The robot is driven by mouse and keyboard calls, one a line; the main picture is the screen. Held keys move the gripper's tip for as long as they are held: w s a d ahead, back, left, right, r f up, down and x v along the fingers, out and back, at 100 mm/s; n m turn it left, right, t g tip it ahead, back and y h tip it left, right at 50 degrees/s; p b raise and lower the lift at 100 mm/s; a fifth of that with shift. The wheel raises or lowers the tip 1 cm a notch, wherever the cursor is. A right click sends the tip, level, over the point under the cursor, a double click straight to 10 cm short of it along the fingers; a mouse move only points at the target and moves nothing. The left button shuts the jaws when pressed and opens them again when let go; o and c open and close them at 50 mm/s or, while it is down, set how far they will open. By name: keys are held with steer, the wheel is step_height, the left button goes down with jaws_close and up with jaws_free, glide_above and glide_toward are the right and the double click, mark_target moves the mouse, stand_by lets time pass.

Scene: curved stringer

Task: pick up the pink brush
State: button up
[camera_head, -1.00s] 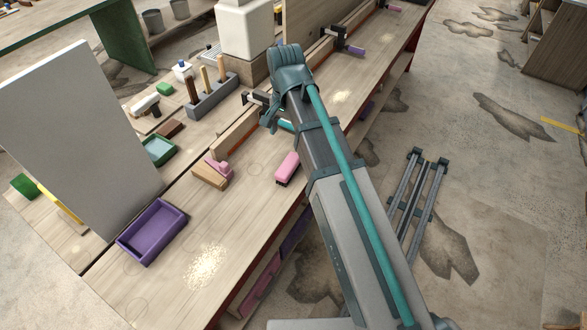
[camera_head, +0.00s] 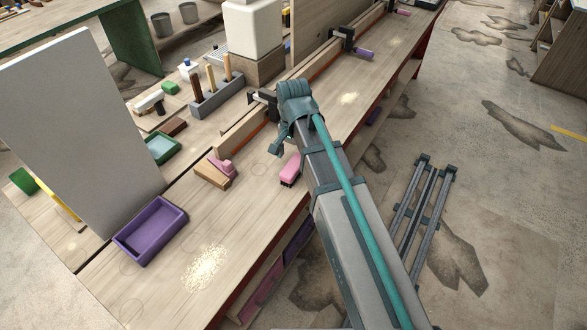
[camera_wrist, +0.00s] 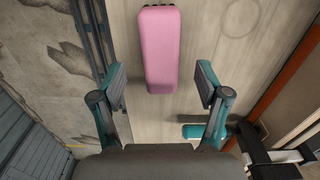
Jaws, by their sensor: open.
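The pink brush (camera_head: 290,169) lies on the wooden bench near its front edge in the head view. In the wrist view the brush (camera_wrist: 160,50) is a long pink block, upper middle, ahead of and between the open fingers. My gripper (camera_wrist: 162,88) is open and empty, with a finger on each side and the brush's near end about level with the fingertips. In the head view my gripper (camera_head: 279,143) is above the bench, just behind the brush. I cannot tell the exact height between them.
A wooden plane with a pink handle (camera_head: 216,171) lies left of the brush. A purple tray (camera_head: 150,231) and a pile of shavings (camera_head: 204,268) are nearer. A long wooden strip with clamps (camera_head: 243,128) runs along the bench. A teal cylinder (camera_wrist: 203,131) lies near the right finger.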

mark_target(293, 164)
steer(key=shift+w+f+p, duration=0.1)
steer(key=shift+f+p, duration=0.7)
steer(key=shift+f, duration=1.85)
steer(key=shift+c, duration=0.2)
steer(key=c, duration=1.3)
steer(key=shift+r, duration=0.1)
steer(key=shift+w+r, duration=0.1)
steer(key=shift+r, duration=0.65)
steer(key=s+d+r+b, duration=0.1)
steer(key=s+d+r, duration=0.1)
steer(key=s+r, duration=0.1)
steer(key=s+d+r+b, duration=0.1)
steer(key=s+d+r, duration=0.2)
steer(key=s+r, duration=0.1)
steer(key=s+d+r+b, duration=0.1)
steer(key=s+d+r, duration=0.2)
steer(key=s+r, duration=0.1)
steer(key=shift+s+d+r, duration=0.1)
steer(key=shift+s+r, duration=0.1)
steer(key=shift+s, duration=0.1)
